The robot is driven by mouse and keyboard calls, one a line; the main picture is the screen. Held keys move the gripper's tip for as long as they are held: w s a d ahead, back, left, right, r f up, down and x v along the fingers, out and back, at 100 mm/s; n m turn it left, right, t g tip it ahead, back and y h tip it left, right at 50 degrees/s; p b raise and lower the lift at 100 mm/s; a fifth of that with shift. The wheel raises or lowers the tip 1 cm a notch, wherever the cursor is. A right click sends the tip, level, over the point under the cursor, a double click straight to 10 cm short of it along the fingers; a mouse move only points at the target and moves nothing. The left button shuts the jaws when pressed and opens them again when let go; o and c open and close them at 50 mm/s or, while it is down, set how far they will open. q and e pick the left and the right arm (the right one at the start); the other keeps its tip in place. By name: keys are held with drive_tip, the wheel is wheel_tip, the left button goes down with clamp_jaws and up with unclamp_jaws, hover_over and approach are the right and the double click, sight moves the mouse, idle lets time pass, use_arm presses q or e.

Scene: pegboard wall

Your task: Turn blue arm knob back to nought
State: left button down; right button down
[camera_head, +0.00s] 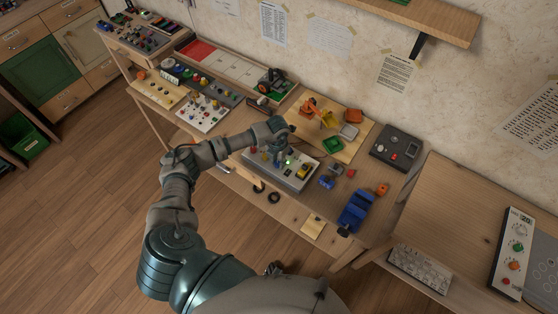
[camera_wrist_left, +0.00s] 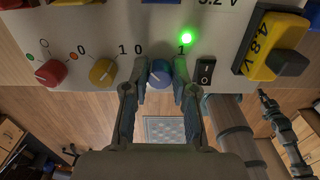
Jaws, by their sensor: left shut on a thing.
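The blue knob (camera_wrist_left: 160,75) is on the light panel box, between printed marks 0 on its left and 1 on its right. Its pointer direction is not clear. My left gripper (camera_wrist_left: 160,84) is shut on the blue knob, one finger on each side of it. In the head view my left gripper (camera_head: 277,158) is over the panel box (camera_head: 298,181) on the bench, and it hides the knob there. A green lamp (camera_wrist_left: 187,38) glows above and right of the knob. My right gripper is not in view.
A yellow knob (camera_wrist_left: 102,72) and a red knob (camera_wrist_left: 50,72) are left of the blue one.

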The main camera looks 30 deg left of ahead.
sight(277, 163)
use_arm(q)
drive_tip(key=shift+s+a+f, duration=0.1)
drive_tip(key=shift+s+f, duration=0.2)
drive_tip(key=shift+s, duration=0.05)
drive_tip(key=c, duration=0.9)
unclamp_jaws()
drive_tip(key=shift+r, duration=0.15)
drive_tip(key=shift+w+a, duration=0.1)
drive_tip(key=shift+w+r, duration=0.1)
drive_tip(key=shift+r, duration=0.05)
wheel_tip(277, 163, up, 12)
drive_tip(key=shift+f, duration=0.25)
